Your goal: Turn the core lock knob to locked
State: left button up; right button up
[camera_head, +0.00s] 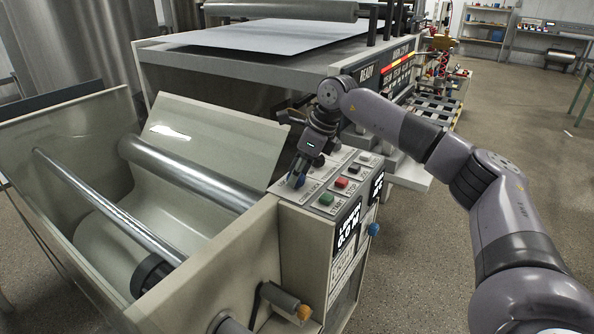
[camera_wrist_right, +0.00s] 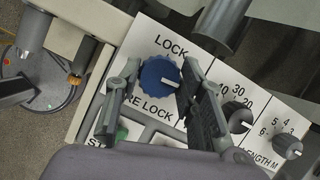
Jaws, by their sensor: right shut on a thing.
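The core lock knob is blue and round with a scalloped edge; it shows in the right wrist view (camera_wrist_right: 156,74) and, partly hidden, in the head view (camera_head: 298,181). Its white pointer mark points to the right and slightly down in the wrist view. The word LOCK is printed above it, and CORE LOCK, partly covered by a finger, below. My right gripper (camera_head: 298,172) reaches down onto the control panel (camera_head: 284,187). In the wrist view its fingers (camera_wrist_right: 155,92) stand on either side of the knob, shut on it. My left gripper is out of view.
Green (camera_head: 327,199), red (camera_head: 342,183) and black buttons lie beside the knob. An open trough with steel rollers (camera_head: 185,172) lies left of the panel.

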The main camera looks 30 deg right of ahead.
jog(key=n+p, duration=0.1)
jog(key=n, duration=0.1)
jog(key=n+g+y+p, duration=0.1)
jog(key=n+p, duration=0.1)
jog(key=n, duration=0.1)
jog(key=shift+w+r, duration=0.15)
jog(key=n+g+p, duration=0.1)
jog(key=n+g, duration=0.1)
jog(key=n, duration=0.2)
jog(key=shift+n+y+p, duration=0.3)
jog(key=shift+y+p, duration=0.05)
jog(key=shift+y, duration=0.05)
jog(key=n+g, duration=0.1)
jog(key=n, duration=0.2)
jog(key=shift+w+n+g, duration=0.1)
jog(key=shift+n+g, duration=0.2)
jog(key=shift+n+g+h+p, duration=0.3)
jog(key=shift+n+g+h, duration=0.25)
jog(key=shift+n, duration=1.25)
jog(key=o, duration=1.1)
jog(key=shift+o, duration=0.2)
